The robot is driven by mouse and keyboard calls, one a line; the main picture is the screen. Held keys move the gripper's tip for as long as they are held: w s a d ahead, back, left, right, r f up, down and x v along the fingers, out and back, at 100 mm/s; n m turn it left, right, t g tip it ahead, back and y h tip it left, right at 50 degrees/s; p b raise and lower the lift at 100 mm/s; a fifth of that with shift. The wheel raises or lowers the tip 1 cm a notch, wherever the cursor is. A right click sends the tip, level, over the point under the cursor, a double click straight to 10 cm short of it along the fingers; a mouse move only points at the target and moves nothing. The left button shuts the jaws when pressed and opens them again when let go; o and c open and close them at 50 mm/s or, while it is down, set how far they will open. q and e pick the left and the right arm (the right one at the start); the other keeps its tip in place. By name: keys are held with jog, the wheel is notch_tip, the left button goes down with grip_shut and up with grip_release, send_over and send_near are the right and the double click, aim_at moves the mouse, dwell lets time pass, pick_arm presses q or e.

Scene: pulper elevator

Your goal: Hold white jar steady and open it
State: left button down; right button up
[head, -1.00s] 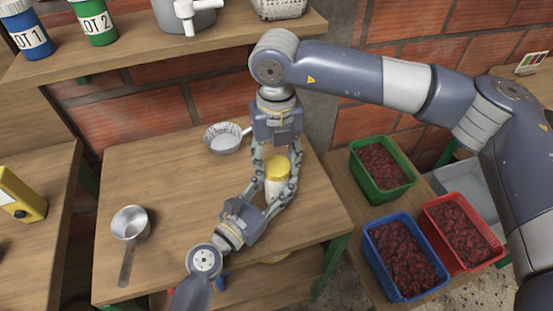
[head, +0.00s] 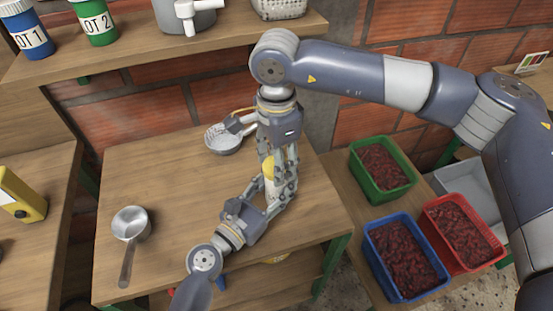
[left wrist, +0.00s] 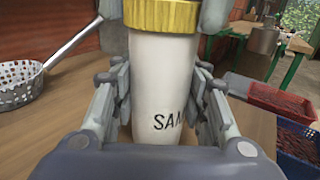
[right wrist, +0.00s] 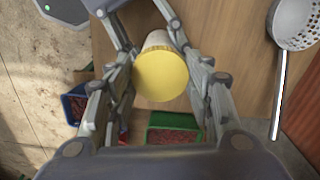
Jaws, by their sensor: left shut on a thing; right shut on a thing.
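My right gripper (right wrist: 162,72) points down from above and is shut on the lid, one finger on each side. I cannot tell whether the lid is loose.
A perforated strainer (head: 222,138) lies behind my grippers, and a metal ladle (head: 130,225) is at the table's left. Green (head: 411,190), blue (head: 370,258) and red (head: 430,222) crates with dark red fruit stand to the right. The table's left middle is clear.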

jog(key=n, duration=0.3)
jog(key=shift+n, duration=0.3)
jog(key=n, duration=1.2)
jog(key=shift+r, duration=0.15)
jog(key=shift+r, duration=0.95)
